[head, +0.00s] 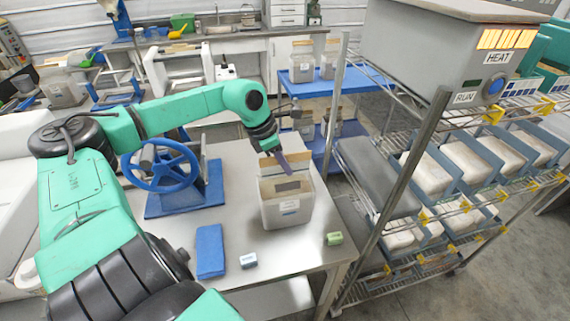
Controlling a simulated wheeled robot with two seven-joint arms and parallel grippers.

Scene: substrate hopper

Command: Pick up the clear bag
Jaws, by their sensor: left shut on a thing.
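The clear bag (287,209) stands upright on the steel table, pale and boxy with a small label on its front and a tan band at its top. My left gripper (282,158) reaches down from above to the bag's top and is shut on its upper part. The fingers hide some of the bag's top edge, so the exact grip line is hard to see. The bag's base appears to be on or very close to the tabletop. My right gripper is not in view.
On the steel table (240,300) are a blue hand-wheel press (160,165), a blue pad (210,251), a small grey-white block (248,260) and a green block (334,238). A wire rack with bagged blocks and a HEAT box (420,55) stands close at right. A blue cart (310,88) is behind.

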